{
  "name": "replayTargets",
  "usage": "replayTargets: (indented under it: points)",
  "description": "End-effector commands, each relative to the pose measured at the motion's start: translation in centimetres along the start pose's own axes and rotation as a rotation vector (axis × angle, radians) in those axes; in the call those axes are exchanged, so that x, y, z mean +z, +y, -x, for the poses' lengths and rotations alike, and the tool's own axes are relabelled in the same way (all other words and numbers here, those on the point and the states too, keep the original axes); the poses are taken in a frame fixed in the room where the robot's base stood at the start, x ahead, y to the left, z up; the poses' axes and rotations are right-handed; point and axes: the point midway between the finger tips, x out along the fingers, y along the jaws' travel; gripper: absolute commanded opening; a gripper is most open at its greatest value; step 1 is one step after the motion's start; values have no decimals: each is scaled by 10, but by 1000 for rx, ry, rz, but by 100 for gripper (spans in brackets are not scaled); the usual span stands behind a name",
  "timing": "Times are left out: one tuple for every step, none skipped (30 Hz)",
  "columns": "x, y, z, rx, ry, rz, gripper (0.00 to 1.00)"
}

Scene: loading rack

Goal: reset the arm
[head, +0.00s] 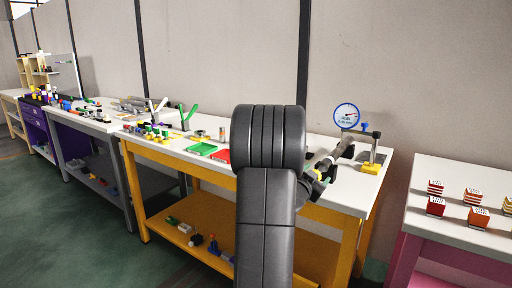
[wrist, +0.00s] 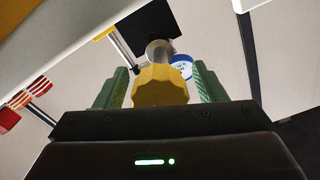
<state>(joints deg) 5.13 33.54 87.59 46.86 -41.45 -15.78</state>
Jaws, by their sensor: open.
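My gripper (wrist: 161,85) shows in the wrist view with two green ridged fingers spread apart. A yellow knob-like piece (wrist: 160,87) with a grey cylindrical part behind it appears between the fingers, with a gap visible on each side. I cannot tell whether it touches anything of mine.
A green tray (head: 200,148) and a red tray (head: 224,156) lie left of my arm. Striped blocks (head: 435,206) stand on the pink-framed table (head: 455,235) at right.

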Motion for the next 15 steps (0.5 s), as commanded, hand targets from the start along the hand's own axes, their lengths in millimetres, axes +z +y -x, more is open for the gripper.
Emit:
replayTargets:
  points:
    - [-4, -2, 0, 1, -2, 44, 64]
    - [-4, -2, 0, 1, -3, 71, 64]
    - [-4, -2, 0, 1, -3, 107, 64]
    - [-4, -2, 0, 0, -2, 135, 64]
    - [-4, -2, 0, 0, -2, 161, 64]
    - [-4, -2, 0, 0, -2, 196, 64]
    - [-4, -2, 0, 1, -3, 222, 64]
    - [-4, -2, 0, 1, -3, 247, 64]
    - [-4, -2, 0, 0, -2, 281, 64]
    - [-4, -2, 0, 0, -2, 306, 64]
    - [-4, -2, 0, 0, -3, 330, 64]
    - [-3, -2, 0, 0, -3, 363, 64]
    - [-4, -2, 0, 1, -3, 385, 64]
    - [-4, -2, 0, 1, -2, 408, 64]
    - [-4, -2, 0, 0, -2, 440, 64]
